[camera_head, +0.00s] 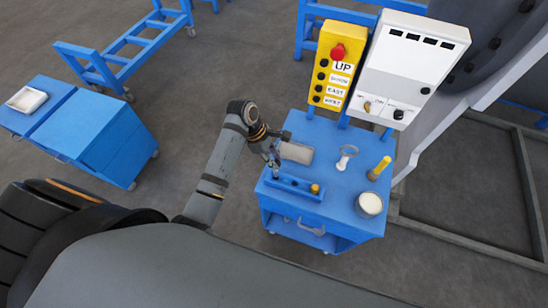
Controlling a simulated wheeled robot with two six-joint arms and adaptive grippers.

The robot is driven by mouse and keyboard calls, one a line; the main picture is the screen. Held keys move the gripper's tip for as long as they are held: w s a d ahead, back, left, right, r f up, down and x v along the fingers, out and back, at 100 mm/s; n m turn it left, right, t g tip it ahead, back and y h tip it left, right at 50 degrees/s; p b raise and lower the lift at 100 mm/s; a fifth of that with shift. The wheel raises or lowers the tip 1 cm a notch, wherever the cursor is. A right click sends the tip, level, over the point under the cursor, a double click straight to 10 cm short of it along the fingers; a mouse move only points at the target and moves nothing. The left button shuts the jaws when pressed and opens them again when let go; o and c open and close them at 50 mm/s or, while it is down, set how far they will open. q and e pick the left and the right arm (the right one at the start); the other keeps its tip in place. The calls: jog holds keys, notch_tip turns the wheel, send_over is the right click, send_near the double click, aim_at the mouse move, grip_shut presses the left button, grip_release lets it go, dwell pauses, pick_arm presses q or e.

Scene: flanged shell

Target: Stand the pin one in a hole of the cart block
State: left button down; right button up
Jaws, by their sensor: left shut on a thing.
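The cart block (295,188) is a long blue bar lying along the front left of the blue cart's top. A small orange-yellow knob (315,188) shows at its right end. My left gripper (274,163) reaches in from the left, pointing down just above the block's left end. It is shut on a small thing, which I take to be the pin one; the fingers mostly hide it. I cannot tell whether its lower end is above the block or in a hole. My right gripper is not in view.
The cart (335,200) also carries a grey flat piece (299,152), a ring-headed tool (346,158), a yellow cylinder (380,168) and a white-topped round container (369,204). A yellow control panel (336,68) and a white box (408,65) rise behind it.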

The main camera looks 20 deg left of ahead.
pick_arm(q)
jog(key=shift+f, duration=1.9)
jog(key=c, duration=1)
grip_release()
jog(key=v, duration=1.2)
